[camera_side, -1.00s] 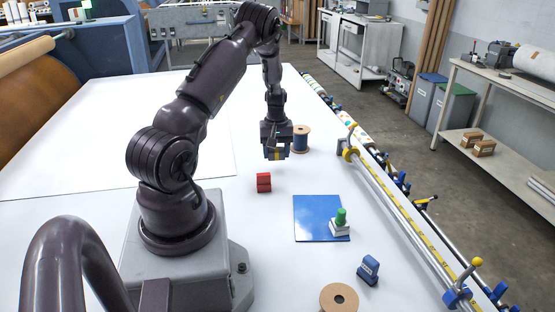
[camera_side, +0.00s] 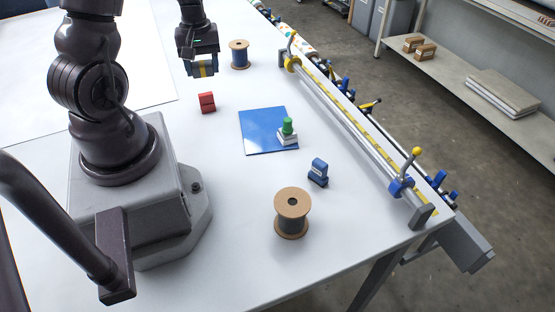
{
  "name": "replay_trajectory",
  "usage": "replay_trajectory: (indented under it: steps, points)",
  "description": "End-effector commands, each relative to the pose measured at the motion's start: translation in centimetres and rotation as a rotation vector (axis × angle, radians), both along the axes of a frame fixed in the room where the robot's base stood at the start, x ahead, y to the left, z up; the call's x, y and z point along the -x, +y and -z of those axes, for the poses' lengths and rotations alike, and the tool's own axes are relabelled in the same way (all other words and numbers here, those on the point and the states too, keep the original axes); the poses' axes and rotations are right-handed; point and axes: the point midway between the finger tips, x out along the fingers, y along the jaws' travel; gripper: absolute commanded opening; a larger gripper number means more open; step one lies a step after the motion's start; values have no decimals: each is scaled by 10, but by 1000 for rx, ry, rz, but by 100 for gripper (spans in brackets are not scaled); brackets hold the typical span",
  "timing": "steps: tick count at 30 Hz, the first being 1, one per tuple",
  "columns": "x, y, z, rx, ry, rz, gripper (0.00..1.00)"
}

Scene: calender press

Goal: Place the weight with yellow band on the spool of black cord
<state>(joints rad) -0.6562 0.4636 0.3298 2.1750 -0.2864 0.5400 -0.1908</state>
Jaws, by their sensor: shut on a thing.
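My gripper (camera_side: 203,69) is at the upper left, above the white table and behind the red block. It is shut on the weight with yellow band (camera_side: 205,70), which is mostly hidden between the fingers; a yellow strip and dark sides show. The spool of black cord (camera_side: 291,225) stands upright on the table at the lower middle, with a tan flange on top and dark cord below. It is well apart from my gripper, towards the camera and to the right.
A spool of blue cord (camera_side: 239,60) stands just right of my gripper. A red block (camera_side: 207,103), a blue plate (camera_side: 262,135) bearing a white-and-green piece (camera_side: 287,130), and a blue stamp-like block (camera_side: 318,172) lie between. A rail with yellow scale (camera_side: 350,115) lines the right edge.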

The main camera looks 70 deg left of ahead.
Motion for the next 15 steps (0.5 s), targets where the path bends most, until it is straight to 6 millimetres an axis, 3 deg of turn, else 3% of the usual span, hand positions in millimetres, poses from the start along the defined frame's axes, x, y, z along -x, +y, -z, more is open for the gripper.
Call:
replay_trajectory:
  steps: [5,9,15]
  points:
    - [-52,-45,-7,-7,-17,208,16]
    - [-88,-98,-12,-8,-26,401,16]
    - [-117,-181,-18,-5,-34,645,16]
